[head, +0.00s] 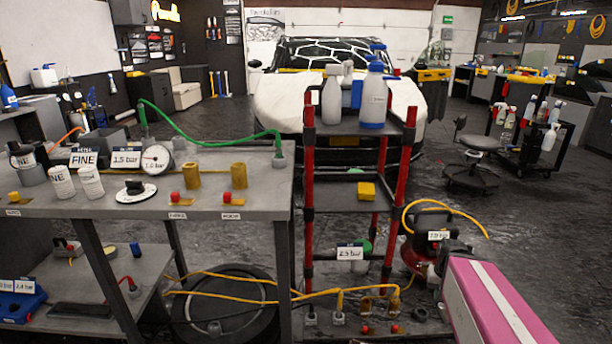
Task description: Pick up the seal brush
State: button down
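I cannot make out the seal brush for sure in the head view. Small tools lie on the lower shelf (85,284) of the grey bench at the left, among them a dark and grey hand tool (67,247), too small to identify. The grey bench top (120,207) holds white cups (91,183), a FINE label (83,159), a round gauge (156,159), a white disc with a black knob (136,190) and brass fittings with red caps. My gripper is not in view.
A red-posted rack (308,200) with white bottles (373,97) on top stands right of the bench. Yellow hoses (240,292) and a compressor (425,240) lie low. A car (270,100) stands behind. A stool (473,150) and bottle cart (520,165) are at the right, with open floor between.

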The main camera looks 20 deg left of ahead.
aim_at(135, 247)
jog(key=u, duration=2.3)
jog(key=i+j+u, duration=0.75)
jog(key=i, duration=0.25)
jog(key=i+j+u, duration=0.25)
jog(key=i+u, duration=0.15)
jog(key=i, duration=0.15)
jog(key=i+u, duration=0.15)
jog(key=i, duration=3.35)
jog(key=i+z, duration=0.35)
jog(key=i, duration=0.2)
jog(key=i+j+z, duration=0.1)
jog(key=i+z, duration=0.25)
jog(key=i, duration=0.2)
jog(key=i+j+z, duration=0.35)
jog(key=i, duration=0.15)
jog(key=i+l, duration=0.05)
jog(key=l, duration=0.05)
